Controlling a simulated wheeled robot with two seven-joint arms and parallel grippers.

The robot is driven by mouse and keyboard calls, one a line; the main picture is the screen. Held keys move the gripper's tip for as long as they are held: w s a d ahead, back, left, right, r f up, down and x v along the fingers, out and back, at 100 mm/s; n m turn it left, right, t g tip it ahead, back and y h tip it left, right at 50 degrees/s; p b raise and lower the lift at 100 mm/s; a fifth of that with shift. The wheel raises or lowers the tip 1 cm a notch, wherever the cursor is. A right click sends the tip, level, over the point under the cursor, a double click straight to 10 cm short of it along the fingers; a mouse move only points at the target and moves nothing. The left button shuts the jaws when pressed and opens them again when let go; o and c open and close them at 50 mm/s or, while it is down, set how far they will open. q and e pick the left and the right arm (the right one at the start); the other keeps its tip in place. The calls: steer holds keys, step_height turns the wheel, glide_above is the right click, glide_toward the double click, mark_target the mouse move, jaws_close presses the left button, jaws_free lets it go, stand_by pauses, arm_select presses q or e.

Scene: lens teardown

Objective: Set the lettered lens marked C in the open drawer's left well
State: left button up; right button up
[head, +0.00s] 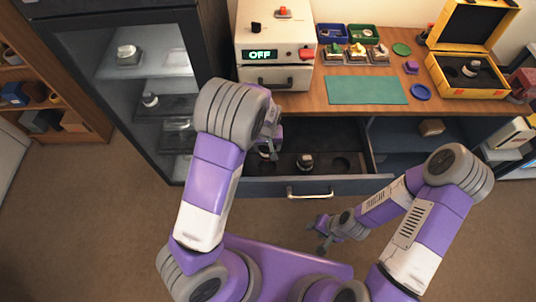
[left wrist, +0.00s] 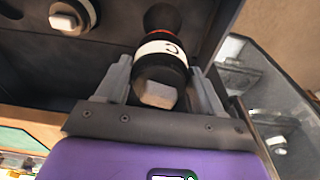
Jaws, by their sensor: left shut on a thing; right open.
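The lens marked C (left wrist: 162,52) has a white band with the letter, an orange ring and a pale block on its near end. My left gripper (left wrist: 160,85) is shut on it, one finger on each side. In the head view my left gripper (head: 269,150) is over the left part of the open drawer (head: 325,187). In the left wrist view a dark round shape, apparently the left well (left wrist: 160,17), lies just beyond the lens. I cannot tell whether the lens touches it. My right gripper (head: 324,232) is open and empty, in front of the drawer.
Another lens (head: 305,160) stands in the drawer's middle well; the right well (head: 342,164) is empty. A glass-door cabinet (head: 122,80) stands left of the drawer. The bench above holds a grey machine reading OFF (head: 274,55), a green mat (head: 366,90) and an open yellow case (head: 468,75).

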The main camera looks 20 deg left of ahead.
mark_target(267, 157)
arm_select(q)
step_height(267, 157, down, 2)
steer(key=shift+s+f+b, duration=0.15)
steer(key=shift+f+b, duration=0.1)
steer(key=shift+b, duration=0.4)
steer(key=shift+f+b, duration=0.3)
steer(key=shift+f, duration=0.15)
step_height(267, 157, down, 5)
steer(key=b, duration=0.4)
steer(key=shift+r, duration=0.15)
arm_select(e)
step_height(267, 157, down, 7)
steer(key=shift+s+r, duration=0.1)
steer(key=shift+r, duration=0.15)
arm_select(q)
steer(key=shift+f+b, duration=1)
steer(key=shift+f, duration=0.6)
arm_select(e)
steer(key=shift+f, duration=1.15)
arm_select(q)
steer(key=o, duration=1.1)
steer(key=shift+o, duration=0.4)
steer(key=shift+s, duration=0.1)
steer(key=shift+r, duration=0.1)
arm_select(e)
steer(key=shift+r, duration=0.15)
